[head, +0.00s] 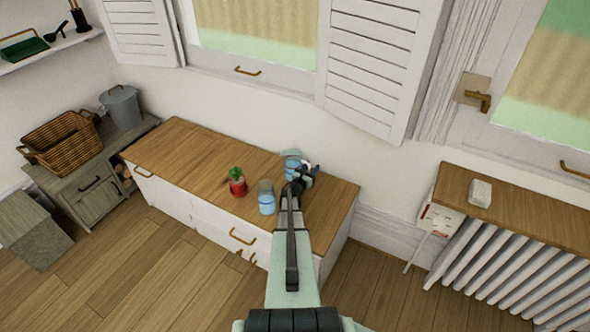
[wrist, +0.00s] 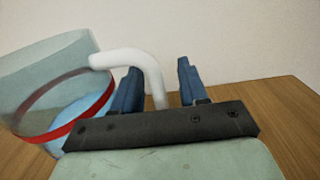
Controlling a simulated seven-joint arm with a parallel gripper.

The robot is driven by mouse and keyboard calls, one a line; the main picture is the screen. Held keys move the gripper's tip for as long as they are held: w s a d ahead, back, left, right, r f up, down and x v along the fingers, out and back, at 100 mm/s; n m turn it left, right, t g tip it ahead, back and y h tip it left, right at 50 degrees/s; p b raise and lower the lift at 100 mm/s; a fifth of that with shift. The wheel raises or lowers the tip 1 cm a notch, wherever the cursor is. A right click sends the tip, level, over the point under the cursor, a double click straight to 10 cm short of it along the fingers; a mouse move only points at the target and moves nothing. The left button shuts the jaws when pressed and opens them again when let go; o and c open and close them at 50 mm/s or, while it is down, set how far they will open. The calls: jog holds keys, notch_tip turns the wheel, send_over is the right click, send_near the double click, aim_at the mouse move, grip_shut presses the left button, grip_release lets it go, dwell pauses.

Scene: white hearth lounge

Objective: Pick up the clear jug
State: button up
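The clear jug (wrist: 50,85) has a red band, something blue inside and a white handle (wrist: 125,58). In the wrist view it is at the left and looks tilted. In the head view the jug (head: 291,157) is at the back of the wooden cabinet top, partly hidden by my gripper (head: 306,173). In the wrist view my gripper (wrist: 157,88) has its two blue fingers apart. The handle passes behind the left finger, and its lower part shows between the fingers, with a gap to the right finger.
A clear jar with blue contents (head: 267,199) stands just left of my arm on the cabinet top (head: 190,155). A red pot with a green top (head: 237,184) is further left. The wall is close behind. The cabinet top's left part is clear.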

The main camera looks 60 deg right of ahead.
aim_at(309, 171)
grip_shut()
dwell(0.4)
notch_tip(309, 171, up, 10)
dwell(0.8)
notch_tip(309, 171, down, 10)
jog(key=shift+r, duration=0.2)
jog(key=a, duration=0.3)
jog(key=shift+a+f, duration=0.1)
jog(key=shift+s+a, duration=0.1)
jog(key=shift+a, duration=0.9)
